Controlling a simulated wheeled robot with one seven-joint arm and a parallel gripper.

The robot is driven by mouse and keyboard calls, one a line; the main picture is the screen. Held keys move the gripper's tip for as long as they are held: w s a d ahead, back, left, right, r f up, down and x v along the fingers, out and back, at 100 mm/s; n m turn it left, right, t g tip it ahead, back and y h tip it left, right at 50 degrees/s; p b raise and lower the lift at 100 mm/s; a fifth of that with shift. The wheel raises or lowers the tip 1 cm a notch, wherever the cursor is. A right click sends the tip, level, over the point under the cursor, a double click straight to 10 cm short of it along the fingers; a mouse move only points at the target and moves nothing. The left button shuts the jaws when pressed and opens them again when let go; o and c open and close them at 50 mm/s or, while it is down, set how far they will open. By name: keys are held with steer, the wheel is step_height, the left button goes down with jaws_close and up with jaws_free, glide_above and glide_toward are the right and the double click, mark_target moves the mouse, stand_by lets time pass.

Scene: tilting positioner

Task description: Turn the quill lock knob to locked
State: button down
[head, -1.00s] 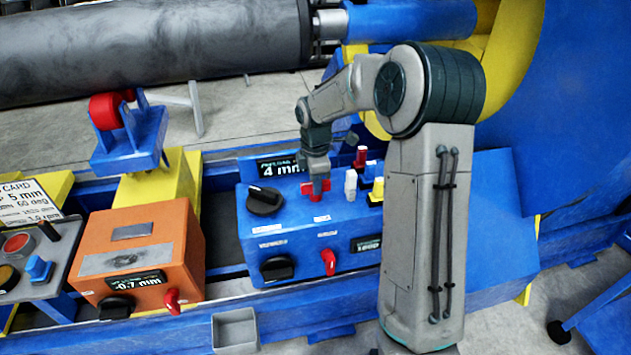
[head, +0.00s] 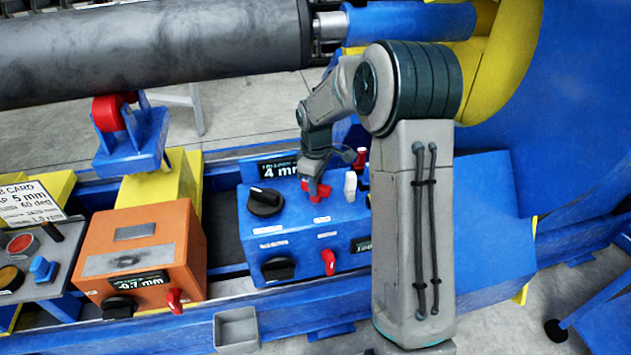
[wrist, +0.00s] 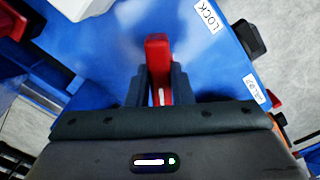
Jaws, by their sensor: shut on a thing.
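The red knob (head: 318,195), seemingly the quill lock knob, sits on top of the blue control box (head: 290,225). My gripper (head: 312,186) comes down onto it from above. In the wrist view, the knob's red bar (wrist: 158,65) stands between the two dark fingers of my gripper (wrist: 158,88), which are shut on it. A white label reading LOCK (wrist: 207,17) is on the blue face to the upper right of the knob. The fingers and my arm hide part of the knob in the head view, and its exact angle is hard to tell there.
A black knob (head: 265,201) is left of the red one; a white switch (head: 350,185) and another red control (head: 360,158) stand close on the right. A red lever (head: 328,262) and black knob (head: 278,268) are on the box front. An orange box (head: 140,255) stands left.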

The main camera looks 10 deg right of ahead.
steer(key=m, duration=0.5)
steer(key=shift+m, duration=0.3)
steer(key=m+p, duration=0.1)
steer(key=m, duration=0.3)
steer(key=shift+m, duration=0.3)
steer(key=c, duration=1.3)
jaws_free()
steer(key=shift+r, duration=0.1)
step_height(320, 180, up, 14)
steer(key=shift+f+p, duration=0.2)
steer(key=shift+p, duration=0.55)
